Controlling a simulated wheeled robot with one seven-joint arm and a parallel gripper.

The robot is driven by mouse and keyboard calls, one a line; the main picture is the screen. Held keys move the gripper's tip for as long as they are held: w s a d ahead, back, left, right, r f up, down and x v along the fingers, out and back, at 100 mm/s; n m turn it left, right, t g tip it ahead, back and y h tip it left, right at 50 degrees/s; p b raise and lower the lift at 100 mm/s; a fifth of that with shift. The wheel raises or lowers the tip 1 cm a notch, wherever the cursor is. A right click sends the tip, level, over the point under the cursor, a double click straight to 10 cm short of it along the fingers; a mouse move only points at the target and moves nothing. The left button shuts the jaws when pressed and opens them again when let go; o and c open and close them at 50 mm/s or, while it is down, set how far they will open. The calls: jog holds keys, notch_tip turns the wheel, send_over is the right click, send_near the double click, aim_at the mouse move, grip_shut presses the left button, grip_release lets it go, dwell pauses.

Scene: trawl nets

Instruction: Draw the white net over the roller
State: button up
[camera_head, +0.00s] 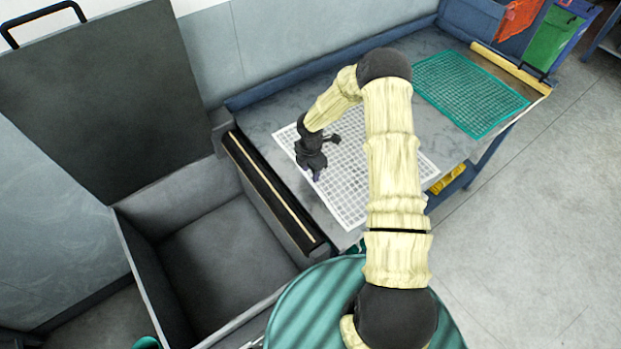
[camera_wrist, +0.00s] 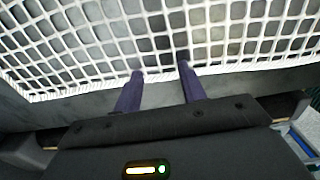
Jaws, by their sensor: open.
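The white net (camera_head: 347,199) lies flat on the grey bench, its left edge near the roller. The roller (camera_head: 268,188) looks like a long pale rod in a dark trough along the bench's left edge; no net lies over it. My gripper (camera_head: 316,177) is over the left part of the net, pointing down. In the wrist view my gripper (camera_wrist: 160,70) shows two purple fingers spread apart with nothing between them. The net (camera_wrist: 90,42) fills the top of that view, and its edge runs across near the fingertips. Whether the fingers touch the net is unclear.
An open grey bin (camera_head: 215,255) with a raised dark lid (camera_head: 105,95) stands left of the roller. A green net (camera_head: 468,92) lies on the bench's far right, beside a yellow roller (camera_head: 511,68). Floor at right is clear.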

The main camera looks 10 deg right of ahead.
jog(key=shift+s, duration=0.1)
jog(key=shift+f, duration=0.1)
grip_shut()
dwell(0.3)
notch_tip(320, 180, up, 7)
jog(key=p, duration=0.5)
jog(key=shift+f, duration=0.6)
